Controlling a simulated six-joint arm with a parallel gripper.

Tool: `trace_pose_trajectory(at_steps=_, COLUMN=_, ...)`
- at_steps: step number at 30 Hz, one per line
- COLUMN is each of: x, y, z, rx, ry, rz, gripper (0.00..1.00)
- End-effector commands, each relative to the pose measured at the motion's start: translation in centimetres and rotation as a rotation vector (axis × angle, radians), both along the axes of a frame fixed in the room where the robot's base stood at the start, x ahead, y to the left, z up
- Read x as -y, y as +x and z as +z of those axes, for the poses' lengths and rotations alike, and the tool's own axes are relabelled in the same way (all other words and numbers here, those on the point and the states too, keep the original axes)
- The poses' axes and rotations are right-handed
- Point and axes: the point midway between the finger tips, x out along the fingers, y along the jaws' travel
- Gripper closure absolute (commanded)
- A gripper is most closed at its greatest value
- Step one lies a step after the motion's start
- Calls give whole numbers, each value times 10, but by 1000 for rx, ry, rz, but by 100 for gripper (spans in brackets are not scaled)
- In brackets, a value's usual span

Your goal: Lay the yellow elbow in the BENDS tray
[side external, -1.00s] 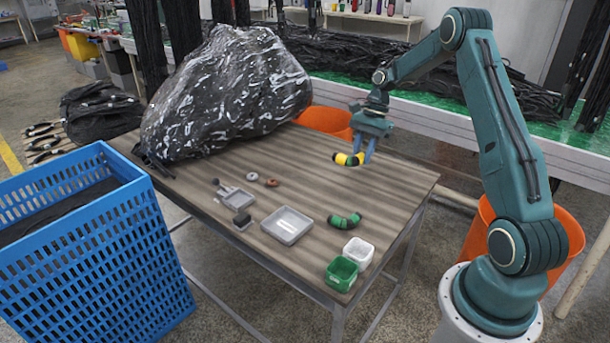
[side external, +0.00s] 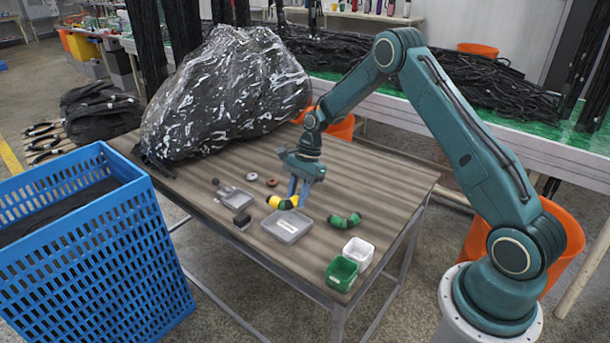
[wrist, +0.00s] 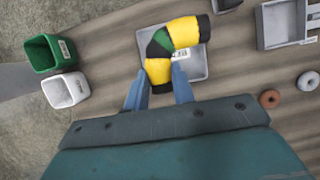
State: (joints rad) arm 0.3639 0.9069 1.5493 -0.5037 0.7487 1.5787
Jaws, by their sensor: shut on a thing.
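The yellow elbow (side external: 281,202), yellow with black bands and a green middle, is gripped at one end by my gripper (side external: 297,199). In the wrist view the elbow (wrist: 162,44) overlaps the grey tray (wrist: 198,66), which bears a white label too small to read. In the side view the elbow appears at the far rim of this grey tray (side external: 288,238), seemingly above it; the exact height is hard to tell. My gripper (wrist: 158,88) is shut on the elbow, with both fingers pointing down.
A green elbow (side external: 344,220) lies on the table right of the tray. A white bin (side external: 358,253) and a green bin (side external: 341,274) stand at the front edge. A large wrapped bundle (side external: 225,95) fills the back left.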

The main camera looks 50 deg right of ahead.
Motion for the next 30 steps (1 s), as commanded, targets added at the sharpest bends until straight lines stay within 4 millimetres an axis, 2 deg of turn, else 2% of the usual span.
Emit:
trace_pose_trajectory(at_steps=11, x=1, y=0, z=-9, rx=-1, ry=0, rz=0, gripper=97)
trace_pose_trajectory(at_steps=30, x=0, y=0, z=-49, rx=-1, ry=1, rz=1, gripper=97)
